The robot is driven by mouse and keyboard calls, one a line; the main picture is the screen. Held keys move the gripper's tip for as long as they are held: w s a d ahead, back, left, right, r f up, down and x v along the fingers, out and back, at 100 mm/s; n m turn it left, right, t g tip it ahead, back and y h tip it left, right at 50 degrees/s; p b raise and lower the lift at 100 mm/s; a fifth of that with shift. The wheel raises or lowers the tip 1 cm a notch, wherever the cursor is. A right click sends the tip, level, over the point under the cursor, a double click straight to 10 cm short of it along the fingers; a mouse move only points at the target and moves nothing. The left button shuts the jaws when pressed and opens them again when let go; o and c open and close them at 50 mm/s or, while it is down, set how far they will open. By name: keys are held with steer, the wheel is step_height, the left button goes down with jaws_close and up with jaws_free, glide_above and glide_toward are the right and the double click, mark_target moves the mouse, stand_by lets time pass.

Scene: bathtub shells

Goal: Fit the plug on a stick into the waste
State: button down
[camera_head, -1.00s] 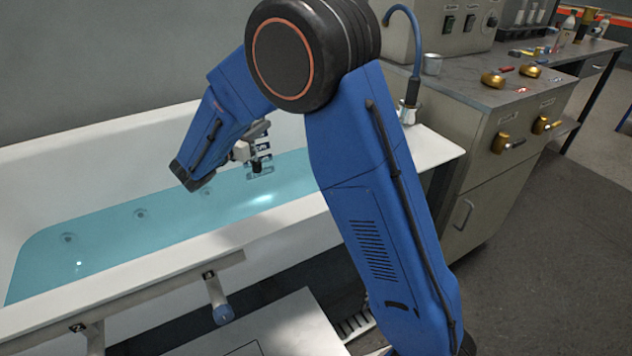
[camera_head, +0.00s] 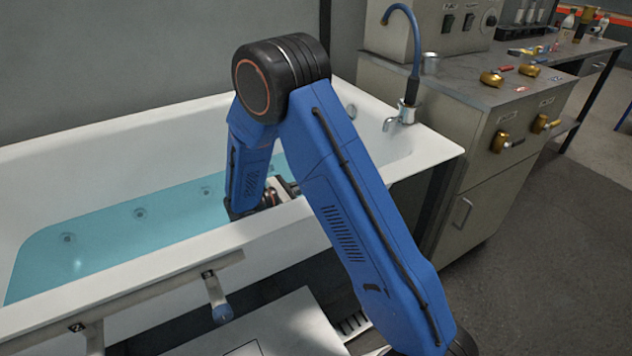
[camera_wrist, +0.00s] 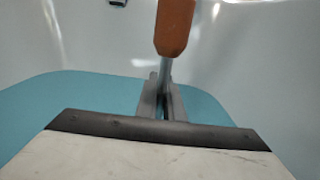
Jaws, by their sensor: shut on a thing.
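In the wrist view my gripper (camera_wrist: 162,103) is shut on the stick of the plug (camera_wrist: 165,72), a thin grey rod with an orange-brown handle (camera_wrist: 174,27) on top. The stick stands nearly upright between the fingers. Its lower end and the plug are hidden behind my gripper. In the head view my arm hides my gripper's fingers. The waste shows in neither view. The white bathtub (camera_head: 398,152) holds blue water (camera_head: 150,225), which also lies below my gripper in the wrist view (camera_wrist: 60,100).
A chrome tap (camera_head: 400,117) stands on the tub's right end. A grey cabinet (camera_head: 500,170) with brass fittings is beyond it. The near rim (camera_head: 180,262) lies beside my arm. The tub's left half is clear.

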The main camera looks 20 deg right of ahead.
steer(key=shift+f, duration=0.1)
steer(key=shift+f, duration=5.1)
steer(key=c, duration=1.8)
jaws_free()
steer(key=shift+a, duration=0.1)
steer(key=s+a, duration=0.3)
steer(key=a, duration=1.4)
steer(key=shift+s, duration=0.2)
